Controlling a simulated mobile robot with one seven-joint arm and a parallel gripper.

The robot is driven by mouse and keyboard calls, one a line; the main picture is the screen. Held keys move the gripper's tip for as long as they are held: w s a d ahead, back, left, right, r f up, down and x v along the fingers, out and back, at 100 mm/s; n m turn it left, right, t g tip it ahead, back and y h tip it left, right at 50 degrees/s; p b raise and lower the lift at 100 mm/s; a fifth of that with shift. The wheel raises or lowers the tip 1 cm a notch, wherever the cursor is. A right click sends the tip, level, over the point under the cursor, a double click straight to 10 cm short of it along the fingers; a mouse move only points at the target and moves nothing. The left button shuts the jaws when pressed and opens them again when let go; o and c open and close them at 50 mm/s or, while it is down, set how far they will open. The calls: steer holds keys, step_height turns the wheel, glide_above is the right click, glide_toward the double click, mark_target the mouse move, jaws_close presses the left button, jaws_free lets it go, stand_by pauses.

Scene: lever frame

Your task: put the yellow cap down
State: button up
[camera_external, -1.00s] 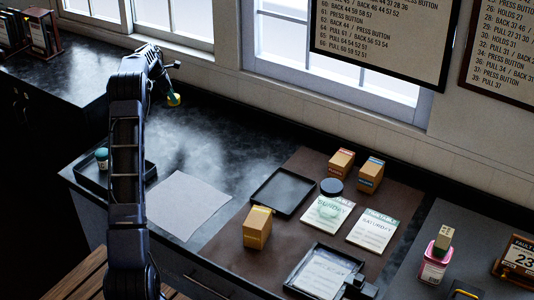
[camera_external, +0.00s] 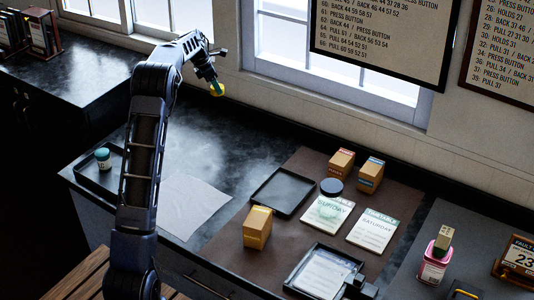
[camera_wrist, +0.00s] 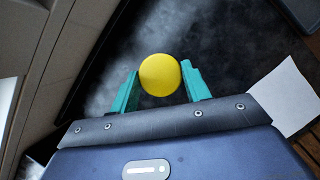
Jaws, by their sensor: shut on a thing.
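The yellow cap (camera_wrist: 160,75) is round and sits between the teal fingers of my gripper (camera_wrist: 162,92) in the wrist view. My gripper is shut on it. In the external view my gripper (camera_external: 213,84) hangs from the raised arm above the dark counter, near the window, with the yellow cap (camera_external: 217,90) at its tip. The cap is clear of the counter surface.
A grey sheet (camera_external: 205,208) lies on the counter. An empty black tray (camera_external: 283,192), a yellow-brown box (camera_external: 257,228) and labelled cards (camera_external: 373,230) lie on a brown mat. Bare counter (camera_external: 190,150) lies behind the sheet.

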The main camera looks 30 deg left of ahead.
steer(key=d, duration=1.7)
steer(key=f, duration=2)
steer(key=shift+w+d, duration=0.25)
steer(key=shift+d, duration=0.1)
steer(key=shift+f, duration=0.15)
steer(key=o, duration=0.9)
steer(key=shift+o, duration=0.2)
